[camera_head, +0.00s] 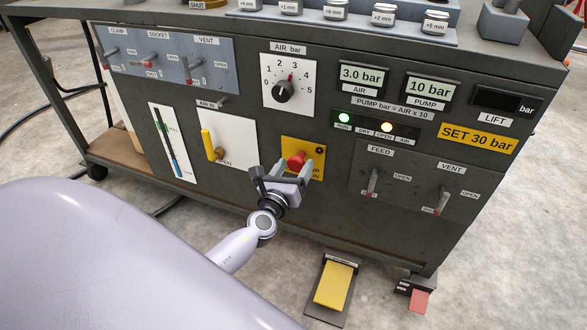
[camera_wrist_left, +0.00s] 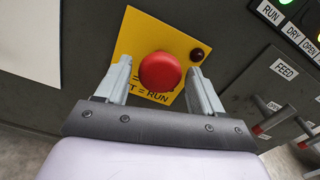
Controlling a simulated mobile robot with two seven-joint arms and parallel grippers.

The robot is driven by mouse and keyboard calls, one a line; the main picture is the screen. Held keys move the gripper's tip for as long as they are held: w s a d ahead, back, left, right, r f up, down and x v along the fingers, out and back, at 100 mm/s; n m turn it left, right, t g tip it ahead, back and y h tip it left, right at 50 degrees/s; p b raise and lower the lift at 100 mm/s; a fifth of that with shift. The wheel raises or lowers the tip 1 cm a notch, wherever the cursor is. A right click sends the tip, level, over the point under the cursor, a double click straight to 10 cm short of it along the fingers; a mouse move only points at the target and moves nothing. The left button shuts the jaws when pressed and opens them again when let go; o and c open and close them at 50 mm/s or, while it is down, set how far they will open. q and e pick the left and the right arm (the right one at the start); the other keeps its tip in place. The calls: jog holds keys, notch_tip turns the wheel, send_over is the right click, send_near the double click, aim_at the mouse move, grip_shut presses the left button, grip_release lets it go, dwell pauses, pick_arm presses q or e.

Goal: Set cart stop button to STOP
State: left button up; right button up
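The cart stop button is a red mushroom knob (camera_head: 296,159) on a yellow plate (camera_head: 317,147) on the cart's front panel. In the left wrist view the red knob (camera_wrist_left: 160,71) shows in front of the yellow plate (camera_wrist_left: 140,37), whose partly covered label ends in "= RUN". A small dark red lamp (camera_wrist_left: 197,54) on the plate looks unlit. My left gripper (camera_head: 284,169) is open in front of the plate. Its fingers (camera_wrist_left: 160,72) appear on either side of the knob, with visible gaps; I cannot tell the depth between them. My right gripper is not in view.
The AIR bar dial (camera_head: 283,90) is above the button, and a yellow-handled AIR IN valve (camera_head: 208,143) is left of it. FEED (camera_head: 373,183) and VENT (camera_head: 441,201) levers stick out at right. A yellow pedal (camera_head: 334,286) and a red pedal (camera_head: 419,301) are on the floor.

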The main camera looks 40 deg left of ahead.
pick_arm(q)
grip_shut()
jog(key=shift+b+x, duration=0.3)
jog(key=shift+x, duration=0.55)
jog(key=shift+o, duration=1.5)
grip_release()
jog(key=shift+w, duration=0.15)
